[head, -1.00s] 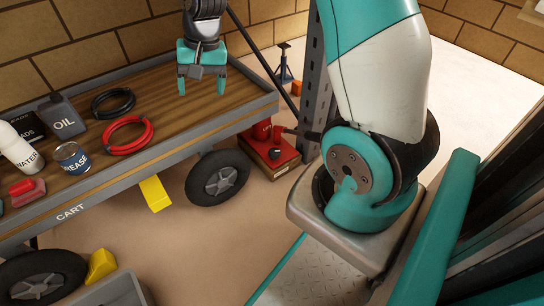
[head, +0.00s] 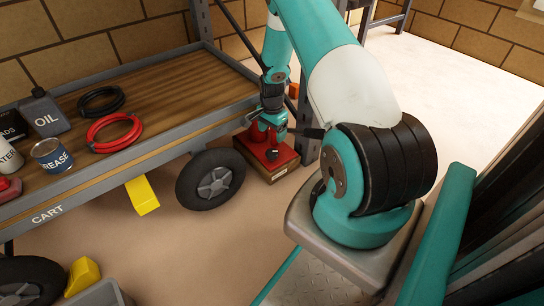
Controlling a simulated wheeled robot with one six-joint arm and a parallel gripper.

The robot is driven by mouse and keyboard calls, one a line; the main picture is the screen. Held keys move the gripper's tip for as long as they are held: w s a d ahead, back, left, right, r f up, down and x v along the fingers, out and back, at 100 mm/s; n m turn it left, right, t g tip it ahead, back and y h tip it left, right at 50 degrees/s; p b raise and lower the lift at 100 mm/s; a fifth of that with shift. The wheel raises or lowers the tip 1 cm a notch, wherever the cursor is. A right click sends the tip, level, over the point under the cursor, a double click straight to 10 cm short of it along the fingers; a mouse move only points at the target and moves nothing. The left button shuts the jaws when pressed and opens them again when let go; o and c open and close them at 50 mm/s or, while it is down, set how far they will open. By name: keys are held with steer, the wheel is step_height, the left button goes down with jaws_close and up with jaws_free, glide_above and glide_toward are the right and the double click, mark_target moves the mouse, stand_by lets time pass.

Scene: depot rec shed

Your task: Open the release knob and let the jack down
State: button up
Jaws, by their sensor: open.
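The red jack (head: 285,160) stands on a wooden block on the floor at the right end of the cart (head: 100,188). A dark round knob (head: 272,154) shows low on the jack's front, which seems to be the release knob. My gripper (head: 268,135) is open, with its teal fingers pointing down just above the knob and in front of the jack's upper part. I cannot tell whether the fingers touch the jack. The jack's top and its contact with the cart are hidden behind my gripper. A dark handle (head: 309,133) sticks out to the right.
The cart's wheel (head: 211,179) is close left of the jack. Yellow chocks (head: 142,196) are near the wheels. A red cable coil (head: 114,132), an oil can (head: 45,115) and a grease tin (head: 51,155) are on the cart top. A grey post stands behind my arm.

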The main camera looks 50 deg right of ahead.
mark_target(272, 151)
step_height(272, 151, down, 10)
steer(key=b, duration=0.4)
steer(key=shift+b, duration=0.35)
steer(key=shift+c, duration=0.4)
steer(key=c, duration=0.8)
steer(key=shift+c, duration=0.2)
steer(key=shift+r+p, duration=0.1)
steer(key=shift+p, duration=0.2)
steer(key=shift+r+n+p, duration=0.1)
steer(key=shift+n+p, duration=0.7)
steer(key=shift+n, duration=0.2)
steer(key=shift+n+p, duration=1.25)
steer(key=shift+n, duration=0.85)
steer(key=shift+f, duration=0.2)
